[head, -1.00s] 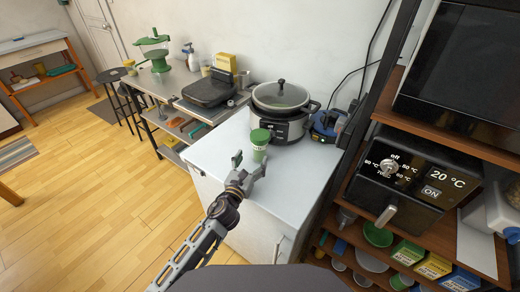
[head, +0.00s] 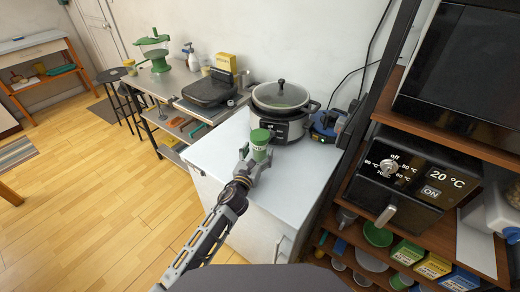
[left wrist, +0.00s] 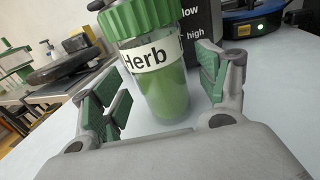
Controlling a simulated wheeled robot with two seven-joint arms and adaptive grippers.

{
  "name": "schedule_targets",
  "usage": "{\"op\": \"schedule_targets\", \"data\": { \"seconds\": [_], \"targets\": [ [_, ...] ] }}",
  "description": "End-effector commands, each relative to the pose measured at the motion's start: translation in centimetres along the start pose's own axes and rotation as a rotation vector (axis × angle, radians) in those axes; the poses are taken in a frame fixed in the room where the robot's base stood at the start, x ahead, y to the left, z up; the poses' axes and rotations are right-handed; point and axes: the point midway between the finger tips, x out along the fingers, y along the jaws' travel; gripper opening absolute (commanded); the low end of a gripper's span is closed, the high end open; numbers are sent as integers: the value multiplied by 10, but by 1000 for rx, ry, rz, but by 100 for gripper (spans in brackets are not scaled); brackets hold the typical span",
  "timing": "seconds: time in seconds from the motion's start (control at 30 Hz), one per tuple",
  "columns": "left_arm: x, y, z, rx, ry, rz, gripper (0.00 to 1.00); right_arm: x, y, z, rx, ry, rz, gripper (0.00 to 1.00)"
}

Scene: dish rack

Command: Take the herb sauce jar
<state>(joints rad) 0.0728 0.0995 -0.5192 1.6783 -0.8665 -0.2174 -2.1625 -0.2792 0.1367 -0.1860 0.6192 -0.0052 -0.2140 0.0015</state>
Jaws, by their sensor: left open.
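The herb sauce jar (head: 259,145) has a green lid and green contents and stands upright on the white cabinet top. In the left wrist view the jar (left wrist: 165,85) shows a white label reading "Herb". My left gripper (head: 256,160) is open, with its fingers on either side of the jar. In the left wrist view my left gripper (left wrist: 162,95) shows green-padded fingers, with gaps between them and the jar. My right gripper is not in view.
A slow cooker (head: 283,112) stands close behind the jar, with a blue device (head: 325,125) to its right. A black grill (head: 210,90) is on the metal table at left. The front of the white top (head: 285,185) is clear. A shelf with an oven (head: 410,180) is at right.

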Motion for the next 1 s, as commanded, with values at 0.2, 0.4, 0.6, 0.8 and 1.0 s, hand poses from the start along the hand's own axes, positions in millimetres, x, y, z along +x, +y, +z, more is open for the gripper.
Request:
{"op": "schedule_targets", "data": {
  "seconds": [0.2, 0.4, 0.6, 0.8, 1.0],
  "targets": [
    [3, 0, 0, 0, 1, 0, 74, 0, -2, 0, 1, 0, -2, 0],
    [3, 0, 0, 0, 0, 0, 74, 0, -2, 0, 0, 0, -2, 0],
    [3, 0, 0, 0, 1, 0, 68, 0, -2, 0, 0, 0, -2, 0],
    [3, 0, 0, 0, 0, 0, 42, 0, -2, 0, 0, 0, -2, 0],
    [3, 0, 0, 0, 0, 0, 17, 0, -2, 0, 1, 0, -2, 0]
  ]
}}
